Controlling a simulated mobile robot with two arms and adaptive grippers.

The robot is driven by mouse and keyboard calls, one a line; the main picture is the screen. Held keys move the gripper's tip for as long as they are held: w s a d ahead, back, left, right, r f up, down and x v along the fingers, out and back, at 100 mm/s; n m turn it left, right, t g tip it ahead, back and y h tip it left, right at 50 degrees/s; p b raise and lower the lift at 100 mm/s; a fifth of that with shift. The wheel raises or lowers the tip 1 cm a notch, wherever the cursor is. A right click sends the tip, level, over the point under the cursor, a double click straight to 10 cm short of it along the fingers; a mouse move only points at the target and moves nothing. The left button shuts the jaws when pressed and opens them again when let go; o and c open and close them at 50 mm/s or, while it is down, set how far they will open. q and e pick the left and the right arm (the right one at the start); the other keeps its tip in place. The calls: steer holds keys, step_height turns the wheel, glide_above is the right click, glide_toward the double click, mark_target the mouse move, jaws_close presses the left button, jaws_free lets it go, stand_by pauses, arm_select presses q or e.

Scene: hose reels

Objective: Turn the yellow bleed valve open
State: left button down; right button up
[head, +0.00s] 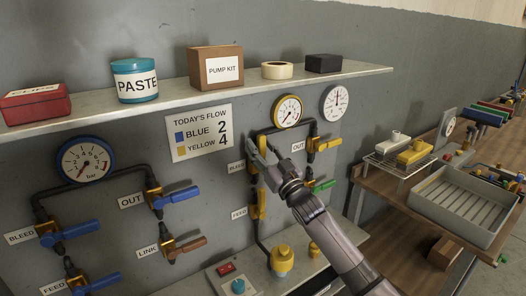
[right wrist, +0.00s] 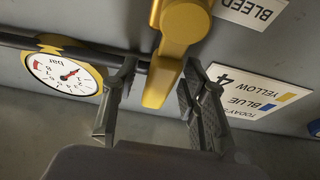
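The yellow bleed valve's handle (right wrist: 165,70) shows close up in the right wrist view, between the two fingers of my right gripper (right wrist: 158,100). A gap shows on the left of the handle; the other finger is close beside it, and I cannot tell if it touches. The BLEED label (right wrist: 250,10) is next to the valve, upside down in this view. In the head view my right gripper (head: 259,150) is at the yellow pipework, just right of its BLEED label (head: 236,167), and hides most of the valve. My left gripper is out of view.
The yellow-rimmed gauge (head: 287,111) is above right of the gripper. A yellow OUT valve (head: 325,144), a green lever (head: 322,186) and the yellow FEED valve (head: 258,212) are close by. A shelf (head: 190,93) overhangs; blue-handled valves (head: 180,194) stand to the left.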

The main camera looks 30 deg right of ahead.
steer(key=v, duration=1.2)
